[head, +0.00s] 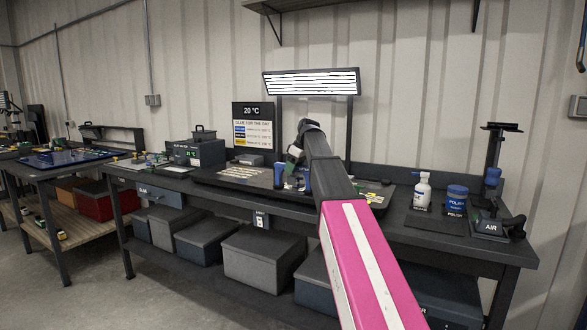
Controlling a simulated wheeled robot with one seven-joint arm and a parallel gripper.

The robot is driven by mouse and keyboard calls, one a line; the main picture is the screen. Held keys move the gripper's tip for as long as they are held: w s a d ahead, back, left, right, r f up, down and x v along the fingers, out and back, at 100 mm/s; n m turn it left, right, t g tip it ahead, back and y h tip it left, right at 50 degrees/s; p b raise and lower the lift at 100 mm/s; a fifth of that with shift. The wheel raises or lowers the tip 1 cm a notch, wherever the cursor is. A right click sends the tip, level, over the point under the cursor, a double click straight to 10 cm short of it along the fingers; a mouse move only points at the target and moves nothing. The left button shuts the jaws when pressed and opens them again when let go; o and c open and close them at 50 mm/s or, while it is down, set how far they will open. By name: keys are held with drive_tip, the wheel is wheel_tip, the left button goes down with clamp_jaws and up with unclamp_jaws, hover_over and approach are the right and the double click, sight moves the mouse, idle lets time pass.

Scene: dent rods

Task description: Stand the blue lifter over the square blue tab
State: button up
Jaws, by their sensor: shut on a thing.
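My gripper (292,165) points down over the dark panel on the workbench, small and partly hidden behind my own arm. It is shut on what looks like the blue lifter (279,175), with blue upright parts showing on both sides of the fingers. Whether the lifter's feet touch the panel or hang just above it, I cannot tell. I cannot make out the square blue tab; the area under the gripper is too small and partly covered by my arm.
A lamp (312,82) stands behind the panel (222,182). A glue sign (253,132) and grey box (206,152) are at left. A white spray bottle (422,192), a blue polish tub (455,200) and an air stand (490,222) are at right. Storage boxes (262,257) sit below.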

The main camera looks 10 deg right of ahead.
drive_tip(key=shift+w+d, duration=0.1)
drive_tip(key=shift+w, duration=0.1)
drive_tip(key=shift+w+d, duration=0.6)
drive_tip(key=shift+w, duration=0.25)
drive_tip(key=shift+w+d, duration=0.15)
idle(0.4)
drive_tip(key=shift+w+d, duration=0.35)
drive_tip(key=shift+w, duration=0.15)
drive_tip(key=shift+w+d, duration=0.1)
drive_tip(key=shift+w, duration=0.05)
idle(0.3)
drive_tip(key=shift+f, duration=0.2)
idle(0.8)
drive_tip(key=o, duration=1.4)
drive_tip(key=shift+o, duration=0.2)
